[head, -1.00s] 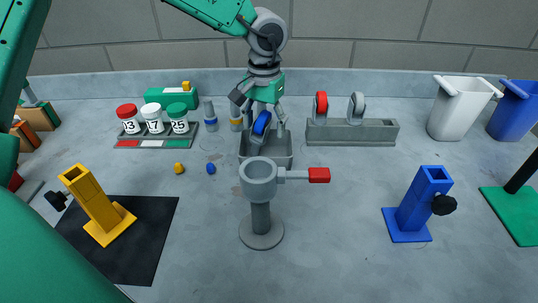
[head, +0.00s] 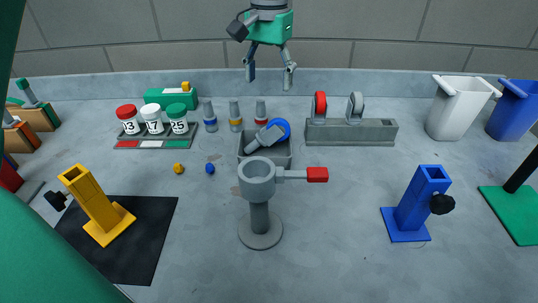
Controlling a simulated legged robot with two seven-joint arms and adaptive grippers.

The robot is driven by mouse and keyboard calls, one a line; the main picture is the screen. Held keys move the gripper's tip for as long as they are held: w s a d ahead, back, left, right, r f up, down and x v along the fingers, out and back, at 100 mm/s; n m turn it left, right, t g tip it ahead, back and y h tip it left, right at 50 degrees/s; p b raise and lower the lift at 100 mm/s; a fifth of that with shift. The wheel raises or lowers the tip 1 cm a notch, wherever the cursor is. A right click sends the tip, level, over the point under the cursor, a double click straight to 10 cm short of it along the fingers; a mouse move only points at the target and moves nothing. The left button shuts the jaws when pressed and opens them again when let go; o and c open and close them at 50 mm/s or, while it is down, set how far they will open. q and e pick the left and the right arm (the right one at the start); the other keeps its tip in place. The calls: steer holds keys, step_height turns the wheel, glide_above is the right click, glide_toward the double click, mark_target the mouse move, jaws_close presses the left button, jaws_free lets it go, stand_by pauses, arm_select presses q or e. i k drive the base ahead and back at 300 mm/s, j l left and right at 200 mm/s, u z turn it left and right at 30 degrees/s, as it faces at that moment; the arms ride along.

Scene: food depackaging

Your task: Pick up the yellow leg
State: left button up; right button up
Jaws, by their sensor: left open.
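The yellow leg (head: 97,207) is a square hollow post on a flat yellow foot with a black knob on its left side. It stands tilted on a black mat (head: 146,222) at the front left. My left gripper (head: 270,77) hangs at the top middle, fingers apart and empty, above the back of the table. It is far from the yellow leg. A similar blue leg (head: 415,205) stands at the front right. My right gripper does not show.
A grey post with a cup and red handle (head: 260,200) stands in the middle. Behind it, a grey bin (head: 244,157) holds a blue-and-grey caster. Numbered jars (head: 153,119), a grey rack (head: 370,133) and a white bin (head: 455,112) line the back. Bare table lies front centre.

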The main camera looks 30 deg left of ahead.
mark_target(109, 220)
steer(key=k+l, duration=1.15)
steer(key=k, duration=0.15)
